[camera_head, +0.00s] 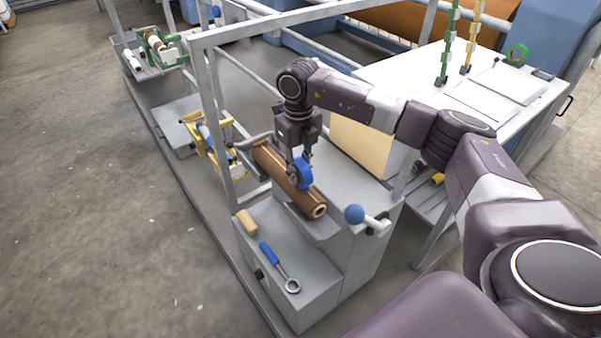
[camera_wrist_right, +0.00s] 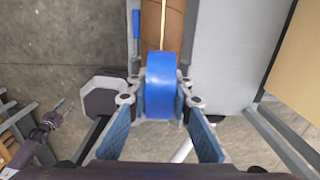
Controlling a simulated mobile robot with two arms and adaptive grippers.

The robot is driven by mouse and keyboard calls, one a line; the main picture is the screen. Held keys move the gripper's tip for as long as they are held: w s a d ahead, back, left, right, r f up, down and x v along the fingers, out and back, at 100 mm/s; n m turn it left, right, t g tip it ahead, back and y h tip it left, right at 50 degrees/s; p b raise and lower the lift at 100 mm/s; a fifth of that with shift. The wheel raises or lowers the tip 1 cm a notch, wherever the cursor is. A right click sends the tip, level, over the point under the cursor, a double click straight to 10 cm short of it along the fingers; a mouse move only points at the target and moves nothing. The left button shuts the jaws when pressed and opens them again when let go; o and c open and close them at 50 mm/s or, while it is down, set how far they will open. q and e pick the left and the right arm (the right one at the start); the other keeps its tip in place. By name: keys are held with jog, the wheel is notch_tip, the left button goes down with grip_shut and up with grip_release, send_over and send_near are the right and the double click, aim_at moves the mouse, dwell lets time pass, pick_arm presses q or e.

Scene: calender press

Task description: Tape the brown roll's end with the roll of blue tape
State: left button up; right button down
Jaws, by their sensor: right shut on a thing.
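The brown roll (camera_head: 272,166) lies slantwise on the grey machine, its near end with a pale core facing me. My right gripper (camera_head: 302,165) points down over the roll's near part and is shut on the roll of blue tape (camera_head: 304,176). In the right wrist view the blue tape (camera_wrist_right: 161,85) stands upright between the fingers (camera_wrist_right: 160,105), in front of the brown roll (camera_wrist_right: 172,22), which has a thin pale line along it. I cannot tell whether the tape touches the roll. My left gripper does not show in the head view.
A blue-handled ring tool (camera_head: 280,267) and a tan block (camera_head: 246,221) lie on the grey surface in front. A yellow-framed holder (camera_head: 206,143) stands at left. A white table (camera_head: 480,90) stands behind.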

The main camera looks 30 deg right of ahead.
jog(key=shift+w, duration=0.35)
jog(key=shift+w, duration=0.45)
jog(key=shift+w+a, duration=0.1)
jog(key=shift+w, duration=0.1)
dwell(0.3)
jog(key=shift+w+b, duration=0.3)
jog(key=shift+b, duration=0.05)
jog(key=shift+w+f, duration=0.1)
jog(key=shift+w, duration=0.05)
jog(key=shift+w, duration=0.45)
jog(key=shift+w, duration=0.1)
dwell(0.3)
